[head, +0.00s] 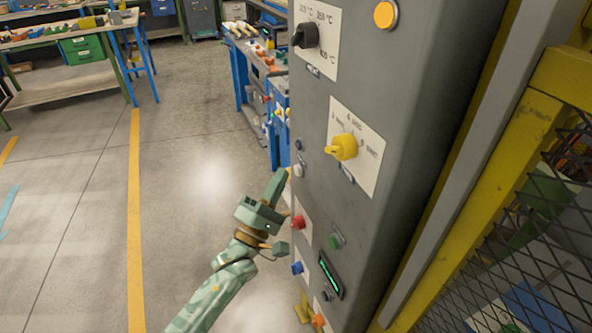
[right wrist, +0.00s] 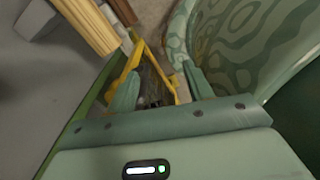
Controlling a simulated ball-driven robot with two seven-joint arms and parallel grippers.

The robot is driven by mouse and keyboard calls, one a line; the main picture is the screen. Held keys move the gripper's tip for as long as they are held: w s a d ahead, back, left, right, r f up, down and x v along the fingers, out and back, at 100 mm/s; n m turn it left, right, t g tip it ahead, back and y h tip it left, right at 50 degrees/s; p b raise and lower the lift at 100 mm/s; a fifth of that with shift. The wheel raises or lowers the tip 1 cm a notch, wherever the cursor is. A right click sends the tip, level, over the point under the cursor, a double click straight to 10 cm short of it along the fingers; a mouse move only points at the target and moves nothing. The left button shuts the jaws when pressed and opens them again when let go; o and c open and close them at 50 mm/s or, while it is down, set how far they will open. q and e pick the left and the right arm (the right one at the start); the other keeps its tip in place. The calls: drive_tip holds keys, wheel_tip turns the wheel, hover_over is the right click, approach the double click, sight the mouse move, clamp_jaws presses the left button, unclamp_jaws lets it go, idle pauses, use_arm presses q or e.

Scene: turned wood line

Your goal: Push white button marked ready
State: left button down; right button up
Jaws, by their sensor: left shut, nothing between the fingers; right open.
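A small white button (head: 299,170) sits on the left part of the grey control panel (head: 310,120) in the head view, below a dark blue button (head: 299,145). Its marking is too small to read. My left gripper (head: 281,176) is shut and empty, pointing up beside the panel's left edge. Its fingertips are just left of the white button; I cannot tell whether they touch it. My right gripper (right wrist: 160,88) is open and empty in the right wrist view; I cannot pick it out in the head view.
A yellow mesh fence (head: 540,105) stands right. Open floor (head: 90,220) lies left.

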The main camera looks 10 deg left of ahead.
use_arm(q)
drive_tip(key=shift+d, duration=0.1)
drive_tip(key=shift+w+d, duration=0.25)
drive_tip(key=shift+d, duration=0.05)
drive_tip(key=shift+w+d, duration=0.2)
drive_tip(key=shift+d, duration=0.1)
idle(0.8)
drive_tip(key=shift+s+a+r, duration=0.1)
drive_tip(key=shift+a, duration=0.05)
drive_tip(key=shift+s+a+p, duration=0.35)
drive_tip(key=shift+a+p, duration=0.1)
drive_tip(key=shift+a, duration=0.05)
drive_tip(key=shift+a, duration=0.1)
drive_tip(key=s+a+p, duration=0.1)
drive_tip(key=a, duration=0.1)
drive_tip(key=s+a+p, duration=0.1)
drive_tip(key=a, duration=0.1)
drive_tip(key=shift+s, duration=0.4)
